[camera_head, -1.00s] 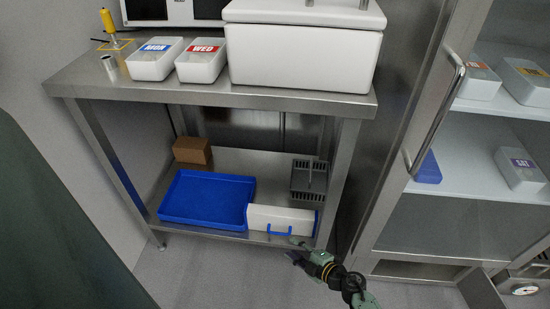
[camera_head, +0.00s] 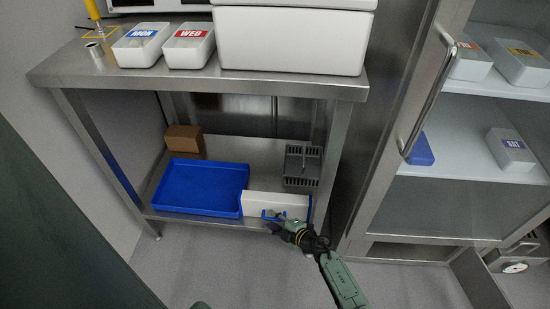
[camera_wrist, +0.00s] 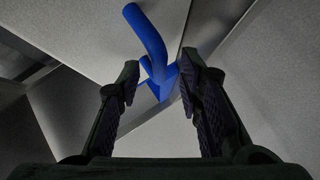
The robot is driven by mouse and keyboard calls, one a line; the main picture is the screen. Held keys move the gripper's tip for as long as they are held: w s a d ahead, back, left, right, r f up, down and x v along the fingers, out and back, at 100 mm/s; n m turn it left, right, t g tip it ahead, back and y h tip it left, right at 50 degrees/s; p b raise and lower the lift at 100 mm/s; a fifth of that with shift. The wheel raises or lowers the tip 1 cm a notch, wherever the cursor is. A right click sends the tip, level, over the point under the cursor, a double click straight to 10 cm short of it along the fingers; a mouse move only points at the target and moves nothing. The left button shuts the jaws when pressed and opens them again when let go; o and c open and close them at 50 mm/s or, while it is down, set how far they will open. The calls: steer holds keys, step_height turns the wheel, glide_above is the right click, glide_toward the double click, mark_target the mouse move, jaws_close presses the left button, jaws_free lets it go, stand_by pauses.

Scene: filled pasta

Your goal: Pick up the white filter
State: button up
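The white filter (camera_head: 262,203), a white box with a blue handle and blue edge trim, lies on the lower shelf of the metal table in the head view. My gripper (camera_head: 274,221) is at its front, by the handle, and partly covers it. In the wrist view my gripper (camera_wrist: 162,96) is open, its two dark fingers apart. The blue handle (camera_wrist: 150,38) shows between and just beyond the fingertips, with the filter's pale face behind it. I cannot tell whether a finger touches the handle.
A blue tray (camera_head: 200,188) stands directly left of the filter. A grey slotted rack (camera_head: 302,167) and a brown box (camera_head: 184,140) stand further back on the lower shelf (camera_head: 240,150). A table leg (camera_head: 329,165) is close on the right. The floor in front is clear.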

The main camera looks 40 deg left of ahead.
steer(key=shift+c, duration=0.4)
jaws_close()
